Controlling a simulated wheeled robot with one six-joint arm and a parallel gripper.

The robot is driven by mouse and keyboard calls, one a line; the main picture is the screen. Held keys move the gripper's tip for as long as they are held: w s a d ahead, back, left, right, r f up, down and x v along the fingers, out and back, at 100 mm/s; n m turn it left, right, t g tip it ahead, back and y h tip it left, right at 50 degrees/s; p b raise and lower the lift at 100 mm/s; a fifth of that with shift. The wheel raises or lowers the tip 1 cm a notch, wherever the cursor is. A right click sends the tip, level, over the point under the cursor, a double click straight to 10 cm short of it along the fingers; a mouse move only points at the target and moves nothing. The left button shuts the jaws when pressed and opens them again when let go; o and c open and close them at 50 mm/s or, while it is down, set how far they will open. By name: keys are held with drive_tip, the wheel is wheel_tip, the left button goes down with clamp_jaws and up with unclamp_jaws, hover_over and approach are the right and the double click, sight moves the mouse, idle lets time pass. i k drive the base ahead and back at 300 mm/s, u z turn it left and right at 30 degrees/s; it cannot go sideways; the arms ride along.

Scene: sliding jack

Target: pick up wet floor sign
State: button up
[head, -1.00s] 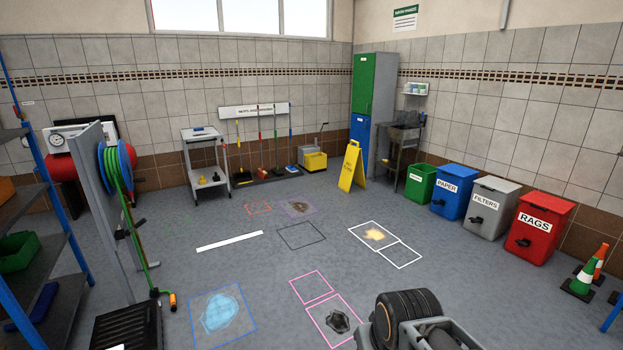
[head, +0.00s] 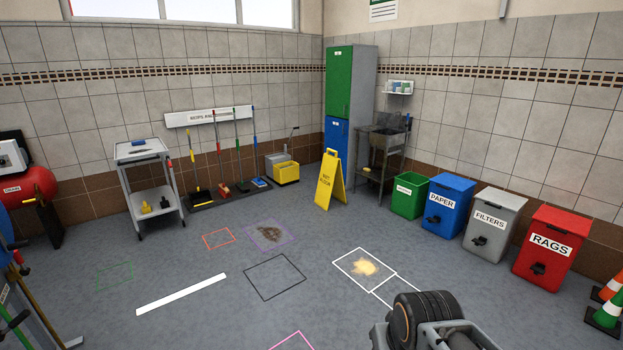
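The yellow wet floor sign (head: 329,180) stands upright on the floor as an A-frame, in front of the green and blue locker near the far corner. Nothing touches it that I can see. Part of my arm shows at the bottom right of the head view. My gripper's fingers do not show, and the sign stands well beyond the visible part of my arm.
Green, blue, grey and red bins (head: 548,252) line the right wall. A sink stand (head: 381,160), mop bucket (head: 285,172), broom rack (head: 230,190) and white cart (head: 150,190) stand at the back. Cones (head: 607,312) are at far right. Floor between has flat outlines and a yellow spill (head: 364,267).

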sight(331, 178)
drive_tip(key=z, duration=0.25)
drive_tip(key=i, duration=6.1)
drive_tip(key=u, duration=0.5)
drive_tip(key=i, duration=1.5)
drive_tip(key=u, duration=0.05)
